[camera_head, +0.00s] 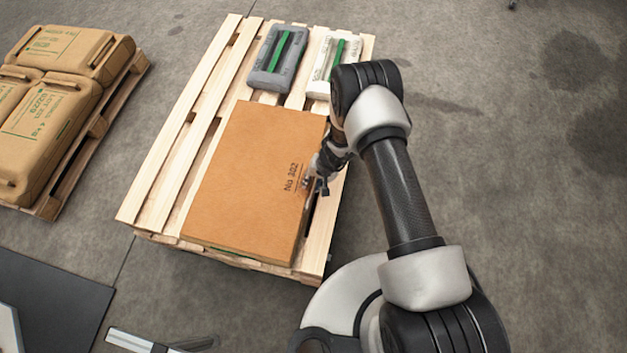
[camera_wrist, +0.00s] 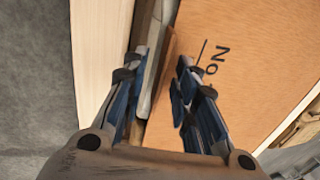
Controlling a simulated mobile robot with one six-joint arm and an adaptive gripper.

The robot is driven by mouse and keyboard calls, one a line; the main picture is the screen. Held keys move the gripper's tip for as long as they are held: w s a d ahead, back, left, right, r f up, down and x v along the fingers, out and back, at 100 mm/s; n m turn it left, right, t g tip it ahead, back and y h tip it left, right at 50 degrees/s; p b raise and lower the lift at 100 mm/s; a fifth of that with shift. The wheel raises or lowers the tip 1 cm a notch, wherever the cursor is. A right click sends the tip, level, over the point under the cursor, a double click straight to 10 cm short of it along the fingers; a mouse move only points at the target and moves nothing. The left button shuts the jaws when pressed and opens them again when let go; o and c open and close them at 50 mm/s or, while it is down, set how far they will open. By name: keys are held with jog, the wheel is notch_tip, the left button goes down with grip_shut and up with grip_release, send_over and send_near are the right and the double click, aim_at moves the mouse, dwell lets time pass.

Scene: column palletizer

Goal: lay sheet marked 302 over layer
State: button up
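The brown sheet marked No 302 (camera_head: 245,185) lies flat over the near part of the wooden pallet (camera_head: 190,120), raised above its slats. A little green and grey shows under its near edge; what it rests on is mostly hidden. My gripper (camera_head: 318,184) is at the right edge of the sheet, beside the printed number. In the wrist view, the fingers of my gripper (camera_wrist: 166,75) stand apart, with the edge of the sheet (camera_wrist: 255,50) by the right finger. Nothing is clamped between them.
A grey bag (camera_head: 277,62) and a white bag (camera_head: 322,65), each with a green stripe, lie at the pallet's far end. Another pallet (camera_head: 125,85) with several brown bags (camera_head: 50,125) stands at the left. A dark panel (camera_head: 50,300) lies at lower left.

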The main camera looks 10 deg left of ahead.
jog(key=v, duration=1.2)
